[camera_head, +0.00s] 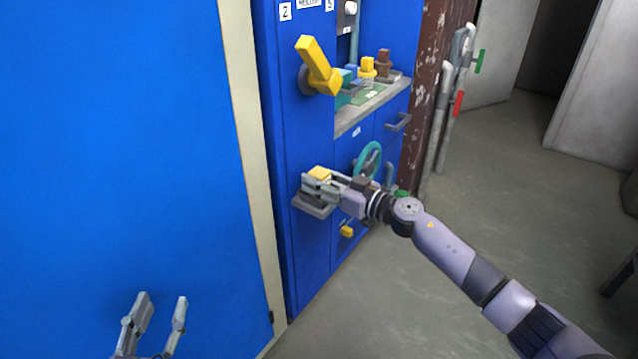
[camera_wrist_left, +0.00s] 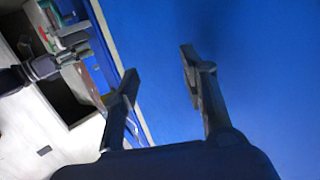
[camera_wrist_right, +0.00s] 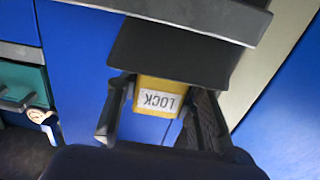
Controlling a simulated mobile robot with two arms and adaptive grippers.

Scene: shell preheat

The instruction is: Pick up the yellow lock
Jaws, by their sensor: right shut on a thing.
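The yellow lock (camera_wrist_right: 153,112) has a white label reading LOCK, seen upside down in the right wrist view. In the head view its yellow top (camera_head: 320,173) shows above a small grey shelf (camera_head: 312,207) on the blue cabinet front. My right gripper (camera_wrist_right: 158,95) is shut on the lock, one finger on each side of it. In the head view the right gripper (camera_head: 322,184) reaches in from the right at the shelf. Whether the lock touches the shelf is hidden. My left gripper (camera_head: 161,305) is open and empty in front of the large blue panel; its spread fingers show in the left wrist view (camera_wrist_left: 160,85).
A large yellow lever (camera_head: 317,66) sticks out above the shelf. A teal handwheel (camera_head: 368,160) and a small yellow knob (camera_head: 347,231) are close to my right gripper. A counter (camera_head: 372,107) holds several small coloured objects.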

